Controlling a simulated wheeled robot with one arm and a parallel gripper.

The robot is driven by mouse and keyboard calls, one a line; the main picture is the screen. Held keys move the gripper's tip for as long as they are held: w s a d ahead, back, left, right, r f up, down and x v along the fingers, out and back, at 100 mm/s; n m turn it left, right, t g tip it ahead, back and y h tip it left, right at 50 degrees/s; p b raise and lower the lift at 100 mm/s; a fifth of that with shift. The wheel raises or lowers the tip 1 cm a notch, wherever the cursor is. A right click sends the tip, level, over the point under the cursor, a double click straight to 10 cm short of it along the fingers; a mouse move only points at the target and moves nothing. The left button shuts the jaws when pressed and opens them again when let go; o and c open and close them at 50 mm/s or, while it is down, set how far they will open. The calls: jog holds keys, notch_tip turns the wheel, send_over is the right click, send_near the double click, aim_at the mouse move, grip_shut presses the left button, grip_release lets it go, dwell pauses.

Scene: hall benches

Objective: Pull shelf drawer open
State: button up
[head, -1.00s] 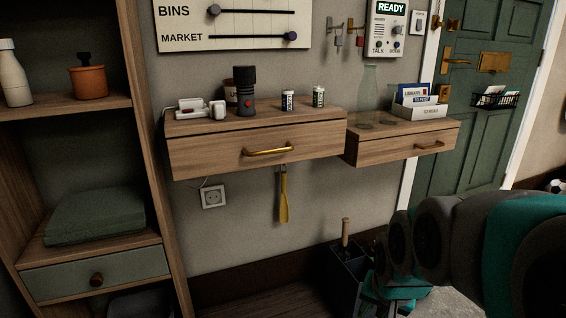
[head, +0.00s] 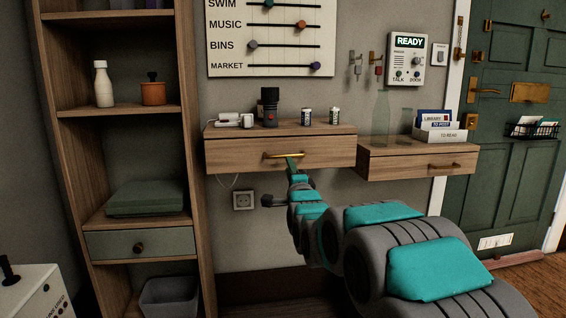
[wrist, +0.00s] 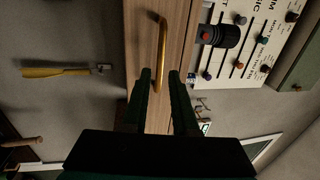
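The wooden wall drawer (head: 235,155) hangs below the shelf top, with a brass bar handle (head: 270,155) on its front. Its front looks flush, so the drawer appears shut. My gripper (head: 291,162) is at the right part of this handle. In the wrist view, which is turned on its side, the two dark fingers of my gripper (wrist: 159,73) are apart. One end of the brass handle (wrist: 162,45) shows between them. I cannot tell whether either finger touches it. My arm covers the area below the drawer in the head view.
A charger, dark flask (head: 270,108) and small canisters stand on the shelf top. A second, lower drawer unit (head: 400,165) is at right, with glassware and a letter box. A bookcase (head: 200,210) with a knobbed green drawer (head: 110,245) stands at left. A yellow utensil (wrist: 55,72) hangs below.

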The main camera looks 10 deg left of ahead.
aim_at(286, 156)
jog(key=x, duration=0.7)
jog(key=shift+w+r, duration=0.1)
jog(key=shift+w, duration=0.25)
grip_shut()
dwell(1.3)
